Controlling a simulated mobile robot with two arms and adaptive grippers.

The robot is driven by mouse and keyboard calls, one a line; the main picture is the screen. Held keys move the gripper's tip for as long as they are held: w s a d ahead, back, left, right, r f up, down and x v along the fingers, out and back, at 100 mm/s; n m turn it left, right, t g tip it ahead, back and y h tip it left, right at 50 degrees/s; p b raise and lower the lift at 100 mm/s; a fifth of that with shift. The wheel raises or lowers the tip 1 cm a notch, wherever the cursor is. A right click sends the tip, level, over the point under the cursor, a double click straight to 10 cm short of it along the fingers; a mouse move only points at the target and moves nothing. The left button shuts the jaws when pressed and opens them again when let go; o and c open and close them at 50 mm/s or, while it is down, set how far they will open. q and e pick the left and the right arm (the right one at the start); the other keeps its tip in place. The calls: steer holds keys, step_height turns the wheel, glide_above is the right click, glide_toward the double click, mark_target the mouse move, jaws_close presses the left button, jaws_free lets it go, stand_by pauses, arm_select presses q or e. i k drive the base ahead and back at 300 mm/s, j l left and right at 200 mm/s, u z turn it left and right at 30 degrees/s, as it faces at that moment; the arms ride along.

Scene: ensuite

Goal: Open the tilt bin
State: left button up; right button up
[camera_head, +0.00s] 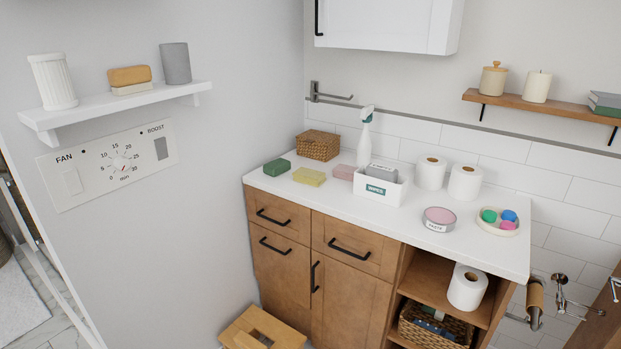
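A wooden vanity cabinet (352,305) with black handles stands against the wall. Its lower left front (279,276) is a tall panel with a horizontal handle (276,246) near its top; it looks like the tilt bin front. This panel appears shut, flush with the fronts around it. Above it is a shut drawer (273,212). To its right are a shut drawer (350,243) and a shut door with a vertical handle (314,276). The panel's lower end is partly hidden by a wooden stool. Neither of my grippers shows in the head view.
The wooden stool (262,331) stands on the floor before the panel. The white countertop (400,222) bears a spray bottle (364,138), a wipes box (381,188), paper rolls and other items. Open shelves at right hold a roll (467,287) and basket (436,327). A wall stands close at left.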

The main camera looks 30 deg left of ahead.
mark_target(282, 264)
steer(key=u, duration=1.3)
